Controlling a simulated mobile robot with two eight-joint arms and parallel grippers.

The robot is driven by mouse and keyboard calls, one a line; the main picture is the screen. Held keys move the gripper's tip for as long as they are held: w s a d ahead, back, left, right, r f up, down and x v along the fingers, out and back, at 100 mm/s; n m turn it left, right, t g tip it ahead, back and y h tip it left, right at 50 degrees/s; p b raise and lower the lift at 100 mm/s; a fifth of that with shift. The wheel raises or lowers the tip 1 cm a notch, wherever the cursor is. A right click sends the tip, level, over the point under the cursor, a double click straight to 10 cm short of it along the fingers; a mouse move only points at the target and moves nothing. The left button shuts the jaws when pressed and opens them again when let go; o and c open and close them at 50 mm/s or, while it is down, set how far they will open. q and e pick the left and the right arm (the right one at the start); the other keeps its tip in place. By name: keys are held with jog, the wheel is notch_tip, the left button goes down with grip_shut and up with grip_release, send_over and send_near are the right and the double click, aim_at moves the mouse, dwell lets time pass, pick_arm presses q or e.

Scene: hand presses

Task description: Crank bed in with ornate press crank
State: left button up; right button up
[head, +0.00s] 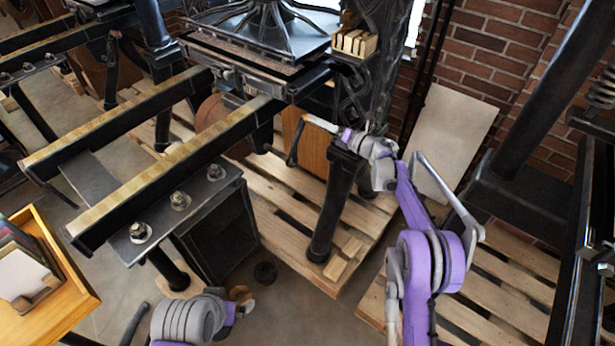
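The ornate press (377,85) stands at the top centre, with scrolled dark ironwork. Its two long bed rails (170,172) reach toward the lower left. The bed (232,58) lies under the dark platen (268,35), at the inner end of the rails. The crank (293,145) has a dark bent arm and a pale handle (319,124) at the press's near side. My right gripper (345,136) is at the right end of this handle; its fingers are too small to tell whether they close on it. My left gripper (240,299) is low at bottom centre, away from the crank, fingers unclear.
A wooden pallet (290,203) lies under the press, with another pallet (475,268) to the right. An orange wooden tray (62,308) is at lower left. A pale board (447,135) leans on the brick wall. Another dark press frame (530,205) stands at right.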

jog(key=shift+o, duration=0.9)
jog(key=shift+s+a+r, duration=0.1)
jog(key=b+v, duration=0.1)
jog(key=v, duration=0.7)
jog(key=shift+s+a, duration=0.1)
jog(key=shift+a, duration=0.05)
